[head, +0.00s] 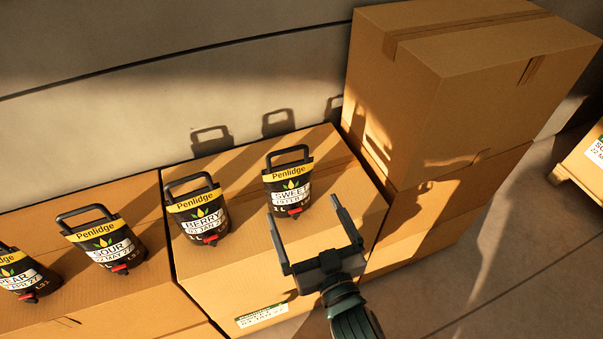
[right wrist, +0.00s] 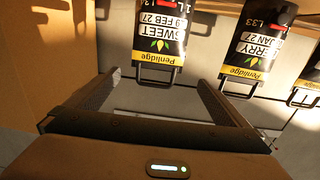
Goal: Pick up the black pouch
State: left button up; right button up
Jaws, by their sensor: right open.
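Several black pouches with yellow "Penlidge" bands, black loop handles and red spouts stand in a row on cardboard boxes. The SWEET pouch (head: 288,181) is the rightmost; to its left are the BERRY pouch (head: 201,214), the SOUR pouch (head: 108,243) and the PEAR pouch (head: 22,276). My right gripper (head: 302,204) is open and empty, its fingers pointing toward the SWEET pouch from the front. In the right wrist view the SWEET pouch (right wrist: 160,38) appears upside down, its handle between the fingertips in the picture. The BERRY pouch (right wrist: 252,47) is beside it. My left gripper is out of view.
The pouches' right-hand box (head: 240,280) has a label on its front. A tall stack of cardboard boxes (head: 400,110) rises just right of it. A pale wall (head: 120,110) runs behind. Open floor (head: 510,240) lies at the right, with a pallet (head: 572,172) farther off.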

aim_at(287, 168)
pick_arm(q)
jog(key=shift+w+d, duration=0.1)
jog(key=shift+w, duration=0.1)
pick_arm(e)
jog(key=shift+r, duration=0.45)
jog(key=p+x, duration=0.3)
jog(key=x, duration=0.9)
jog(key=shift+w, duration=0.2)
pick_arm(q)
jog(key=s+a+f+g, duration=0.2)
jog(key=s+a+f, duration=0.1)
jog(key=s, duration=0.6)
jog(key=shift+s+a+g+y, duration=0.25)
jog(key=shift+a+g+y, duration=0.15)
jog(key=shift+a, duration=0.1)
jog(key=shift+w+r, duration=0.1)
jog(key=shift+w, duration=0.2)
